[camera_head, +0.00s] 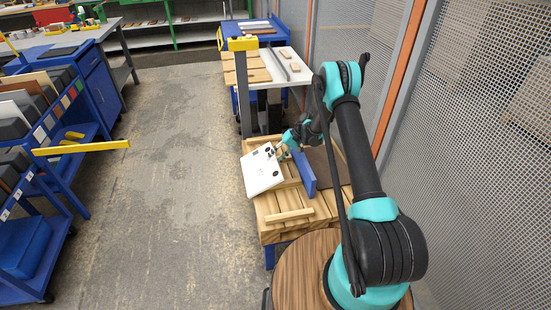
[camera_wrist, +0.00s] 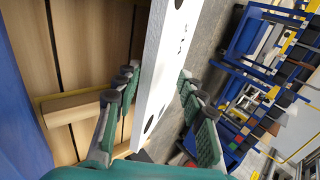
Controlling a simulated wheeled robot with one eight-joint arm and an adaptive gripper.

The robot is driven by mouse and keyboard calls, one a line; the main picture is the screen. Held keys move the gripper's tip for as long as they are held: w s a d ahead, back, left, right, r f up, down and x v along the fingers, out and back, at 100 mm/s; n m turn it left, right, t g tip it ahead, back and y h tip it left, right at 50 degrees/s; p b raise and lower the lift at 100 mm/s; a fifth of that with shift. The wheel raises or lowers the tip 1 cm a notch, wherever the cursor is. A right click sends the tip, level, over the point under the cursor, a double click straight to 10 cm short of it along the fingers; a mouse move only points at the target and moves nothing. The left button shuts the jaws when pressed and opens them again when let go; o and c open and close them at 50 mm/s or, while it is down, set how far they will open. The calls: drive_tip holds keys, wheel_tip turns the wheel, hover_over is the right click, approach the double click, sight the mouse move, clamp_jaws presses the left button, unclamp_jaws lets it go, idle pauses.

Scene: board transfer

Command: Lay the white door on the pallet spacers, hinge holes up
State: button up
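The white door (camera_head: 262,175) is a small white panel with dark round holes on the face turned up. It is tilted above the left side of the wooden pallet (camera_head: 274,231), its left edge reaching past the pallet's side. My gripper (camera_head: 279,152) is at its upper right edge. A pallet spacer (camera_head: 289,216) shows in front of the door; a spacer (camera_wrist: 75,108) also shows in the wrist view. Other spacers are partly hidden.
A blue upright panel (camera_head: 304,172) stands on the pallet right of the door. A blue rack cart (camera_head: 50,150) with boards is at the left, its yellow bar reaching out. A mesh fence (camera_head: 480,140) is at the right. The floor left of the pallet is clear.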

drive_tip(key=shift+d+r+t+h, duration=0.15)
drive_tip(key=shift+t+h, duration=0.15)
drive_tip(key=shift+h, duration=0.6)
drive_tip(key=shift+w+d+r, duration=0.25)
drive_tip(key=shift+d+r, duration=0.05)
drive_tip(key=shift+d, duration=0.4)
drive_tip(key=shift+w+d+r, duration=0.2)
drive_tip(key=shift+d+r, duration=0.1)
drive_tip(key=shift+d, duration=0.35)
drive_tip(key=o, duration=0.6)
drive_tip(key=shift+c, duration=0.2)
wheel_tip(320, 180, up, 8)
drive_tip(key=d, duration=0.1)
drive_tip(key=shift+w+d+f, duration=0.2)
drive_tip(key=shift+d, duration=0.05)
